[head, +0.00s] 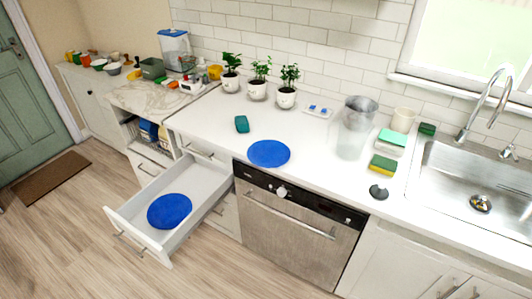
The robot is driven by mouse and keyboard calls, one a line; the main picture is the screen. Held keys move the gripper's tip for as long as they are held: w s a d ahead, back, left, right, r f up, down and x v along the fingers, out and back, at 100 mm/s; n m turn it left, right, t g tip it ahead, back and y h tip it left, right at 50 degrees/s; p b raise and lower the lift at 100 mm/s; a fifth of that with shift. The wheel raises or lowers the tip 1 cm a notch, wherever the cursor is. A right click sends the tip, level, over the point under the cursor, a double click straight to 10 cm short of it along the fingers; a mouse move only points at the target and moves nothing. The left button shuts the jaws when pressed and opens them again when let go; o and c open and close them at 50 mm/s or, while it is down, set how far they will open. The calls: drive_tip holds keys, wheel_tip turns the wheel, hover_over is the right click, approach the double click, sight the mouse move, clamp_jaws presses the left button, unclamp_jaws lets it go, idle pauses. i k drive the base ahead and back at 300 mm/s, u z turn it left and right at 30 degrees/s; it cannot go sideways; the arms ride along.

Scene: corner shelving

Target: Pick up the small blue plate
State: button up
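Two round, flat blue plates show in the head view. One blue plate (269,153) lies on the white counter above the dishwasher, near the front edge. The other blue plate (170,211) lies inside the open drawer (207,179) below the counter to the left. The two look close in size, and I cannot tell for sure which is the smaller. Both plates are fully visible with nothing on them. My gripper is not in view.
The drawer sticks out over the wooden floor. The counter around the plate is clear.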

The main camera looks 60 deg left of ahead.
sight(268, 154)
drive_tip(key=u, duration=0.1)
drive_tip(key=k, duration=1.25)
drive_tip(key=u, duration=2.1)
drive_tip(key=i, duration=0.7)
drive_tip(key=u, duration=0.1)
